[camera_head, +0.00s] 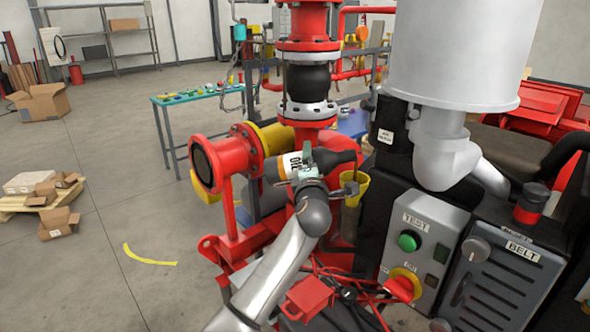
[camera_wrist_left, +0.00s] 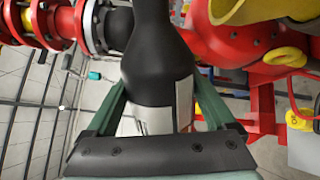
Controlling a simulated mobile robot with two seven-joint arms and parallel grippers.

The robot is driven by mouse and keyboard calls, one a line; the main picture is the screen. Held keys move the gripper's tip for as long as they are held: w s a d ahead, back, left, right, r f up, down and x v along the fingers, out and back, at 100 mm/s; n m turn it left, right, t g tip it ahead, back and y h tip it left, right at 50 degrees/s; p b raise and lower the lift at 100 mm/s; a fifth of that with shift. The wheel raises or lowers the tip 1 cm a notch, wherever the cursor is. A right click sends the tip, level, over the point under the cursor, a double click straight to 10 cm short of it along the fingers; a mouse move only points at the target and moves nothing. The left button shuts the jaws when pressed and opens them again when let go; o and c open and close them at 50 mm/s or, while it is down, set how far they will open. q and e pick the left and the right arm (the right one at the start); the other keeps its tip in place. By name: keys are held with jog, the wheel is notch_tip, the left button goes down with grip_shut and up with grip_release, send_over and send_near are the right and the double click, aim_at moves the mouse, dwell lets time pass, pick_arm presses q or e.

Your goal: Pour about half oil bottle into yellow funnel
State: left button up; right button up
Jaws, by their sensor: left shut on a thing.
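The oil bottle (camera_head: 328,159) is black with a white and orange label. It lies nearly level, with its neck pointing right. My left gripper (camera_head: 304,170) is shut around its labelled body. The left wrist view shows the bottle (camera_wrist_left: 157,55) between the two green fingers of the left gripper (camera_wrist_left: 158,105). The mouth appears above the funnel's rim; I cannot tell the exact gap or whether oil is flowing. My right gripper is not in view.
A red pipe column (camera_head: 306,30) rises behind the bottle, with a red flanged pipe end (camera_head: 207,163) at its left. A grey test box (camera_head: 422,245) and a large white cylinder (camera_head: 455,50) crowd the right.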

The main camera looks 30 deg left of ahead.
pick_arm(q)
jog(key=shift+r, duration=0.15)
jog(key=shift+f+n, duration=0.2)
jog(key=shift+n, duration=0.55)
jog(key=shift+f+n, duration=0.15)
jog(key=shift+n, duration=0.6)
jog(key=shift+w+d+f+n+b, duration=0.15)
jog(key=shift+f+n+b, duration=0.1)
jog(key=shift+n+b, duration=0.25)
jog(key=shift+s+d+f+n+b, duration=0.1)
jog(key=shift+f+n+b, duration=0.2)
jog(key=shift+n, duration=0.3)
jog(key=shift+w+d+n+b, duration=0.15)
jog(key=shift+n+b, duration=0.25)
jog(key=shift+n, duration=0.5)
